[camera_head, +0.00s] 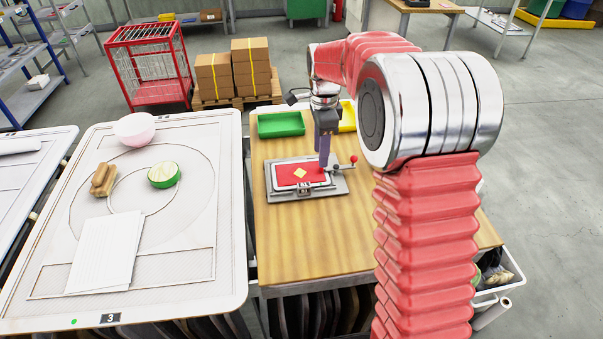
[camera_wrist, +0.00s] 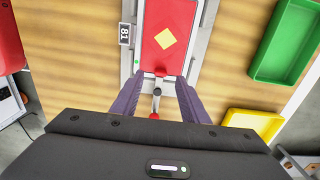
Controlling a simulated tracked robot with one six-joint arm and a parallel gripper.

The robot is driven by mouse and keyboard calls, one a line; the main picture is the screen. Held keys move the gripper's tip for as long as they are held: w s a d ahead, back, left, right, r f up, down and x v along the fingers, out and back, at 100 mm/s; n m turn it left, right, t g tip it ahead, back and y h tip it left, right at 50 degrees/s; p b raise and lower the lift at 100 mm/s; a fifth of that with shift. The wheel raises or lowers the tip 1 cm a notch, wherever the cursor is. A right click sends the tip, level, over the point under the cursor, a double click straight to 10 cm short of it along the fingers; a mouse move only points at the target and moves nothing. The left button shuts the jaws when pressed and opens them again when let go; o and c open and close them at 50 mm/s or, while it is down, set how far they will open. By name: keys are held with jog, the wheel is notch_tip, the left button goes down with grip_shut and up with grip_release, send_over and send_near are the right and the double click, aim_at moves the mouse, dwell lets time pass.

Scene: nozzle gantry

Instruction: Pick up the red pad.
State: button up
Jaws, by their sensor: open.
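The red pad (camera_head: 293,174) lies flat in a grey metal fixture (camera_head: 272,195) on the wooden table, with a yellow diamond on its top. In the wrist view the red pad (camera_wrist: 159,53) is at the top middle, ahead of my fingertips. My gripper (camera_head: 325,160) hangs pointing down near the pad's right back side. In the wrist view my gripper (camera_wrist: 157,80) is open and empty, its purple fingers on either side of a small clamp lever with red knobs (camera_wrist: 154,116). The fingertips reach the pad's near end. I cannot tell their exact height above it.
A green tray (camera_head: 281,125) and a yellow tray (camera_head: 347,116) stand at the table's back. A white panel (camera_head: 190,260) to the left holds a green-rimmed disc, a pink-white bowl, a tan block and papers. The wooden table's front part (camera_head: 315,245) is clear.

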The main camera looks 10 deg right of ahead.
aim_at(300, 171)
jog(key=shift+w+f, duration=0.1)
jog(key=shift+f, duration=2.15)
jog(key=shift+c, duration=0.6)
grip_shut()
